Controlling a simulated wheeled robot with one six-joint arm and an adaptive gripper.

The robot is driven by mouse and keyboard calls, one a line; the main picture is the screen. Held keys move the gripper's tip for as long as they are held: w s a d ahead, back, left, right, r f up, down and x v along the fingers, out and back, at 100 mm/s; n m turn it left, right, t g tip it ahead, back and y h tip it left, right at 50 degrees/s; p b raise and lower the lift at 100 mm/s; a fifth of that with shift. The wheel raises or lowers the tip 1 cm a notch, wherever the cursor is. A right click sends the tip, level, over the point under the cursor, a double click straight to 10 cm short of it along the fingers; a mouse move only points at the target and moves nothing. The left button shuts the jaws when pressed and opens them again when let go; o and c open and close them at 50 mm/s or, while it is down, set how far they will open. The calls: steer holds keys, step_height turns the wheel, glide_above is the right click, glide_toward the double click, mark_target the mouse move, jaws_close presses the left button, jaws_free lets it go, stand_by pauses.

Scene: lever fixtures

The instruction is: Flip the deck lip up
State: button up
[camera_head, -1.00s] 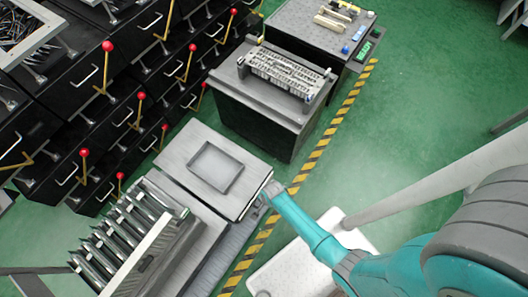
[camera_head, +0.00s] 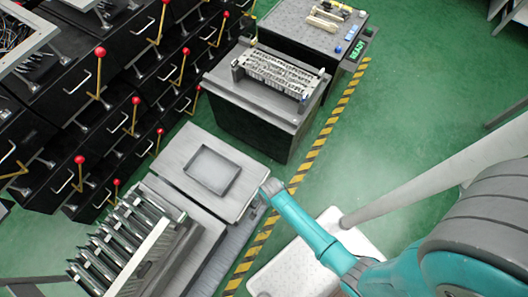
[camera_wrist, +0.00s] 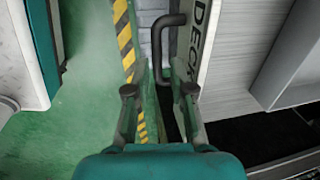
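A grey deck plate (camera_head: 180,148) with a shallow square recess lies flat in the middle of the head view. In the wrist view its side shows as a pale panel (camera_wrist: 222,75) lettered "DECK", with a dark bent handle (camera_wrist: 159,50) beside it. My gripper (camera_wrist: 160,90) is open, its two fingers apart. The handle shows in the gap between them, nearer the right finger; I cannot tell if they touch. In the head view my gripper (camera_head: 270,190) is at the deck's right edge; its fingertips are too small to make out.
Racks of metal parts (camera_head: 125,235) stand just left of and below the deck. Black cabinets with red-knobbed levers (camera_head: 100,52) fill the left. A black-and-yellow floor stripe (camera_head: 318,148) runs right of the deck. A box with a fixture (camera_head: 275,75) stands behind.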

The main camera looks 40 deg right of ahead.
step_height(320, 180, up, 11)
steer(key=s, duration=0.1)
steer(key=shift+s+d, duration=0.3)
steer(key=shift+s, duration=0.1)
